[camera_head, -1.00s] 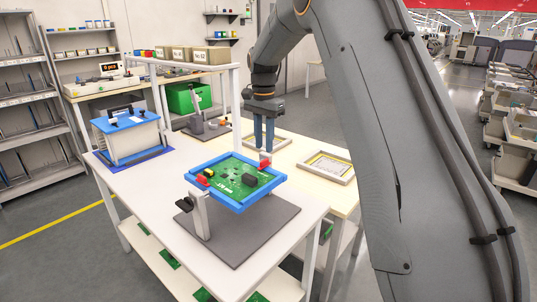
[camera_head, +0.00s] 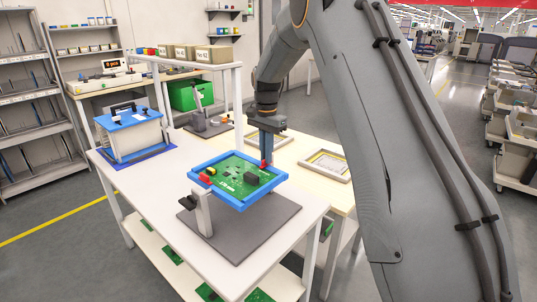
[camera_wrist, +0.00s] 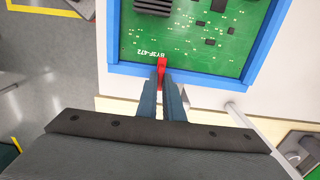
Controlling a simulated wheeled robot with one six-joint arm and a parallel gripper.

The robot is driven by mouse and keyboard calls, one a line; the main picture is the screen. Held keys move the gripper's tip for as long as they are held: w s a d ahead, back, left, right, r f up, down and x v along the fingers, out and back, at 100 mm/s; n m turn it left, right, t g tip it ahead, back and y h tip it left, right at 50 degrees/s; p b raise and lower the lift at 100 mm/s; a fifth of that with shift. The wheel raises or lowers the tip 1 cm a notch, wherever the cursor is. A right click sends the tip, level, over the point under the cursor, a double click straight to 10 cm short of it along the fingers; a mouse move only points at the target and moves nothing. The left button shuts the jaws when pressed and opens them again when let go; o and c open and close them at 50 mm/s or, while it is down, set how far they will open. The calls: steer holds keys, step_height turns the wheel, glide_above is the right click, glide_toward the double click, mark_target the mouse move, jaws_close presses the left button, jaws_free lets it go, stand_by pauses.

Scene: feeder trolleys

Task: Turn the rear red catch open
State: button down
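The green circuit board (camera_head: 232,176) lies in a blue frame (camera_head: 238,207) held on a stand above the table. The rear red catch (camera_head: 264,163) is at the frame's far right side. In the wrist view, the rear red catch (camera_wrist: 161,68) is a narrow red piece lying across the blue frame's edge, with its end at the board's edge. My gripper (camera_head: 266,157) points down over it. In the wrist view, my gripper (camera_wrist: 162,82) has its fingers close together on both sides of the catch. Another red catch (camera_head: 204,179) sits at the frame's near left side.
The stand has a grey base plate (camera_head: 275,218) on the white table (camera_head: 150,177). A blue-topped box fixture (camera_head: 130,135) stands at the left. Flat frames (camera_head: 325,166) lie on the table behind. A shelf with boxes (camera_head: 200,56) rises at the back.

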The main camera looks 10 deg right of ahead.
steer(key=shift+d, duration=0.1)
steer(key=shift+n, duration=0.3)
steer(key=n, duration=0.3)
steer(key=shift+a+n, duration=0.25)
steer(key=shift+n, duration=0.15)
steer(key=n, duration=0.3)
steer(key=shift+n, duration=0.3)
steer(key=n, duration=0.5)
steer(key=shift+s+f, duration=0.1)
steer(key=n, duration=0.4)
steer(key=shift+d+n, duration=0.1)
steer(key=shift+n, duration=0.4)
